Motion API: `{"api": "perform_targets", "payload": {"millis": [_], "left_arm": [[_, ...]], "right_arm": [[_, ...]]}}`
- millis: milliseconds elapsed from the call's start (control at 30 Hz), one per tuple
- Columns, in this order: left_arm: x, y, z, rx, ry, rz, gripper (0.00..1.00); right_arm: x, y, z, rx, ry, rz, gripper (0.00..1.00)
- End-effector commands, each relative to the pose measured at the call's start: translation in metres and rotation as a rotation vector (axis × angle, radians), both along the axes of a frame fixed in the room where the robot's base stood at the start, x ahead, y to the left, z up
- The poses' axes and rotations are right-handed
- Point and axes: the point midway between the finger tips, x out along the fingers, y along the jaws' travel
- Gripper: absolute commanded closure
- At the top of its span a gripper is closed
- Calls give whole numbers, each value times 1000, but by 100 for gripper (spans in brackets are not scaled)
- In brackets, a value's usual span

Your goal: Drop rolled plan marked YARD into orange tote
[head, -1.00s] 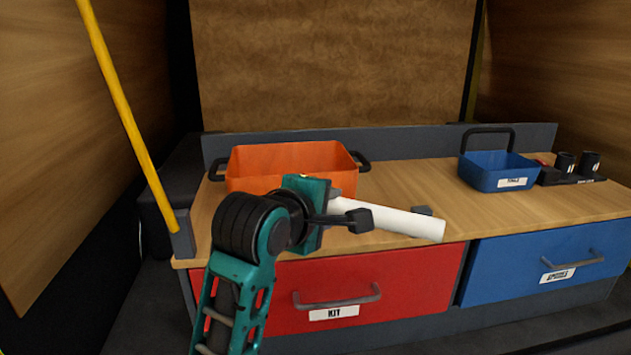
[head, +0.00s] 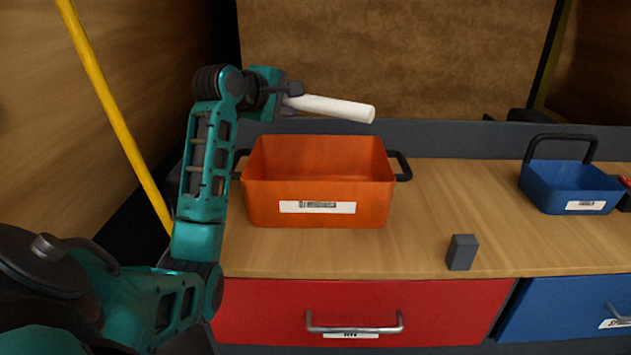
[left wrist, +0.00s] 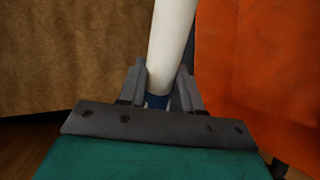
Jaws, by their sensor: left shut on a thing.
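The rolled plan is a white tube (head: 334,108) that my left gripper (head: 292,98) is shut on near its left end. It is held nearly level, tilting slightly down to the right, above the orange tote's back rim. In the left wrist view, the white tube (left wrist: 172,45) runs up between the fingers (left wrist: 160,88), with a blue patch at the grip. No YARD marking is readable. The orange tote (head: 270,190) stands on the bench with its open top up and a label on its front. It also fills the right of the left wrist view (left wrist: 260,70). My right gripper is out of view.
A blue carrier with a handle (head: 560,190) stands on the bench at the right. A small grey block (head: 462,252) sits near the front edge. Red (head: 270,300) and blue (head: 560,318) drawers are below. A yellow pole (head: 115,115) leans at the left.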

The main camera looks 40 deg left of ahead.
Motion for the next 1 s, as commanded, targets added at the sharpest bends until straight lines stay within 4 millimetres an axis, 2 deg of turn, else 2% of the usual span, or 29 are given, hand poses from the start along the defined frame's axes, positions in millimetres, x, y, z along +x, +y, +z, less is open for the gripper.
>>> {"api": "perform_targets", "payload": {"millis": [267, 433, 567, 867, 900, 1000], "left_arm": [[0, -1, -33, 0, 2, 0, 97], [0, -1, -51, 0, 0, 0, 97], [0, -1, -57, -1, 0, 0, 97], [0, -1, -56, -1, 0, -1, 97], [0, -1, -56, 0, 0, 0, 62], [0, -1, -56, 0, 0, 0, 53]], "right_arm": [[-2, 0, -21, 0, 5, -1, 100], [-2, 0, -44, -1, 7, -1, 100], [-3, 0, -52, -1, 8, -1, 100], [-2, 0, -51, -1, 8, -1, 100], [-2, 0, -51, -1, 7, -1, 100], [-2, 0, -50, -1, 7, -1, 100]]}}
